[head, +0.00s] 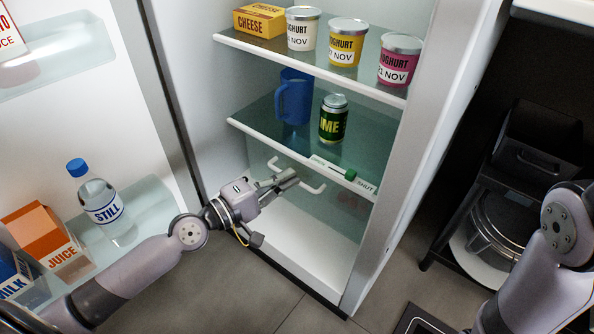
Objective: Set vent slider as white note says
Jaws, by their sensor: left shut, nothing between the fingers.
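The vent slider is a pale strip (328,166) on the front edge of the fridge's lower shelf. Its dark green knob (350,174) is toward the right, next to the word SHUT (366,186). Lettering at the strip's left end is too small to read. My left gripper (292,181) is shut and empty, below and left of the strip, in front of the drawer's white bar handle (314,188). I cannot tell whether it touches the handle. I cannot make out a white note. My right arm shows at the right; its gripper is out of view.
A blue jug (294,97) and a green can (333,120) stand on the shelf above the slider. Yoghurt pots (347,42) and a cheese box (260,20) stand higher. The open door holds a water bottle (101,203) and cartons (48,240).

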